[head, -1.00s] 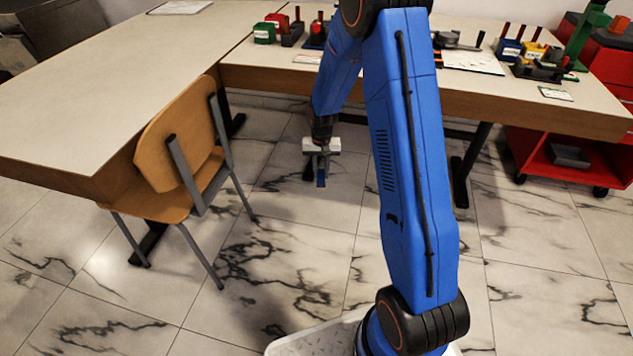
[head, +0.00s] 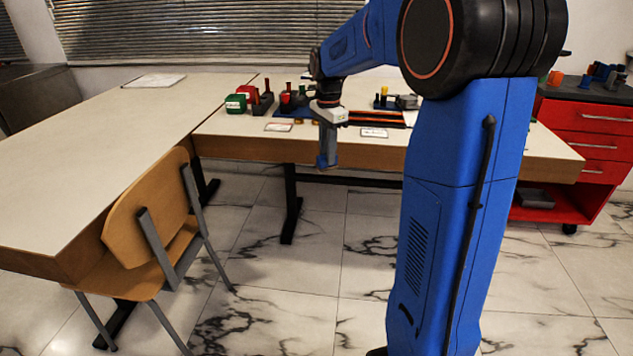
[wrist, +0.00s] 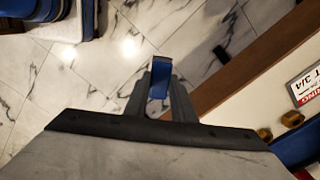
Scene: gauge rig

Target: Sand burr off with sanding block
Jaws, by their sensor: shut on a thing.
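My gripper (head: 326,158) hangs fingers down in front of the far table's front edge in the head view. It is shut on a small blue block (wrist: 160,78), seen between the fingers in the wrist view; I take it for the sanding block. Only part of the block shows. The far table (head: 240,148) carries several small fixtures and parts, among them a green block (head: 235,103) and a blue base with a red part (head: 287,104). I cannot make out a burr on any of them.
A wooden chair (head: 150,215) stands at the left by the long table (head: 80,150). Labels (head: 278,127) lie along the far table's front. A red tool cabinet (head: 590,150) stands at the right. The marble floor in front is open.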

